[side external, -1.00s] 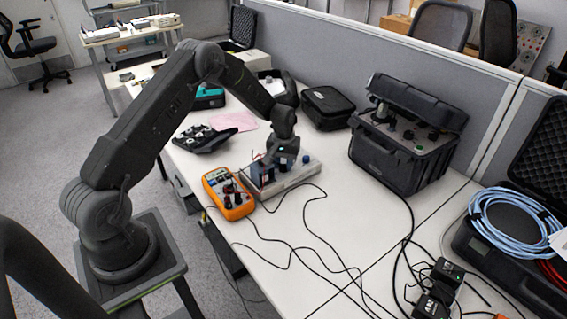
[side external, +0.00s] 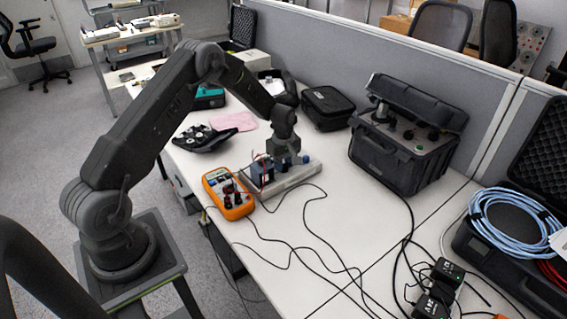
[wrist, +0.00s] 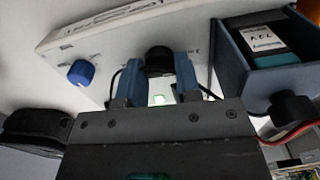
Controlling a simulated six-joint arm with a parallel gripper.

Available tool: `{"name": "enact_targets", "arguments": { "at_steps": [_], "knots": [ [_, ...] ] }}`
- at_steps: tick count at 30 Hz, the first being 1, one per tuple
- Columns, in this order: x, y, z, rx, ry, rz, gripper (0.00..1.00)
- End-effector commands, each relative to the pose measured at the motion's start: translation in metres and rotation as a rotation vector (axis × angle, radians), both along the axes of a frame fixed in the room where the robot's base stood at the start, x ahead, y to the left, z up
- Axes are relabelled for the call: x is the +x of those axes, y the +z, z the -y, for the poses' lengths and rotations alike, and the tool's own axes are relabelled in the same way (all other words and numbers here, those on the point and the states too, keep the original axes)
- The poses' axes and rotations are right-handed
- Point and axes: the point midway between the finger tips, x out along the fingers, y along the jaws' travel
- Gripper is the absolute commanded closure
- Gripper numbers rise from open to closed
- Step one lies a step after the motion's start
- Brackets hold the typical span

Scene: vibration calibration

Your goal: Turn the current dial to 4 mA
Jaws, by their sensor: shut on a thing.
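The calibration board, a long white panel, lies on the table in the side view (side external: 292,182) and tilts across the top of the wrist view (wrist: 110,50). A black dial (wrist: 159,62) on it sits between the blue fingers of my gripper (wrist: 160,75), which is shut on it. In the side view my gripper (side external: 285,158) is low over the board. The dial is hidden there, and its markings and setting cannot be read. A blue knob (wrist: 80,72) stands on the panel left of my gripper.
A dark blue box with a labelled block (wrist: 265,50) stands right of the fingers, with a black plug (wrist: 290,108) and red lead close by. An orange multimeter (side external: 228,195) is beside the board. Black leads cross the table. A black case (side external: 405,140) stands behind right.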

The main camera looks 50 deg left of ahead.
Motion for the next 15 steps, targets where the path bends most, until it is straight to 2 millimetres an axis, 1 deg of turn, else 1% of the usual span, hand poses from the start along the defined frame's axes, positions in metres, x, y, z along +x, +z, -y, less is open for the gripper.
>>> {"name": "enact_targets", "arguments": {
  "at_steps": [6, 15],
  "knots": [
    [0.0002, 0.0004, 0.0003, 0.0, 0.066, 0.0, 0.93],
    [0.0002, 0.0004, 0.0003, 0.0, 0.088, 0.0, 0.93]
  ]
}}
